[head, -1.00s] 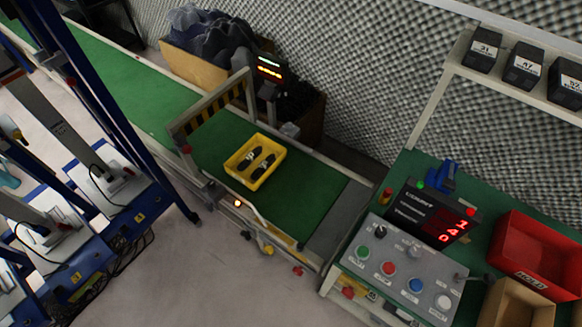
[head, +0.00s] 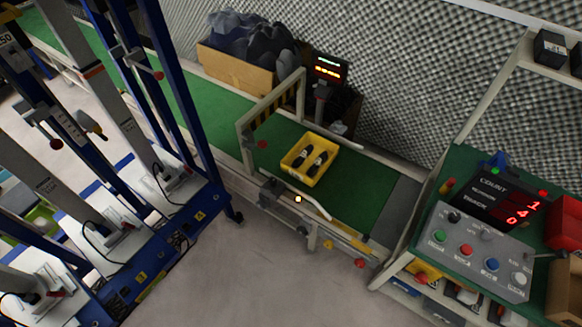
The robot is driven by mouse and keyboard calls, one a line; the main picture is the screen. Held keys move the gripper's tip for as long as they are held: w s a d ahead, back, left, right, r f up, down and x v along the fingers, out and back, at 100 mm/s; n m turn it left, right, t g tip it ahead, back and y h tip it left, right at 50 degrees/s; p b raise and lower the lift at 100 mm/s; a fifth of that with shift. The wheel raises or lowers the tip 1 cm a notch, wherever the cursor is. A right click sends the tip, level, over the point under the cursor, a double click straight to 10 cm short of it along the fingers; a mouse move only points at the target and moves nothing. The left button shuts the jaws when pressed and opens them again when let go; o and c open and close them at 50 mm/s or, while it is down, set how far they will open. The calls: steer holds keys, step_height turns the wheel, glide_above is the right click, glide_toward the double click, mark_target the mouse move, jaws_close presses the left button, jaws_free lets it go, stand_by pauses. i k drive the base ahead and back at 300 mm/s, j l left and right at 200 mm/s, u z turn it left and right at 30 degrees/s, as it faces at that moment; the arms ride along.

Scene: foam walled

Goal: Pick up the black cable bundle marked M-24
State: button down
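Two black bundles lie side by side in a yellow tray (head: 325,177) on the green conveyor. The left bundle (head: 298,159) and the right bundle (head: 317,165) each carry a small pale label. The labels are too small to read, so I cannot tell which is M-24. My gripper is not in view.
A control panel (head: 480,251) stands on the workbench at right. Blue-framed machines (head: 180,185) fill the left. The grey floor (head: 240,275) between is clear.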

mark_target(318, 162)
steer(key=i+j+u, duration=0.1)
steer(key=i, duration=0.75)
steer(key=i+j+u, duration=0.1)
steer(key=i, duration=0.8)
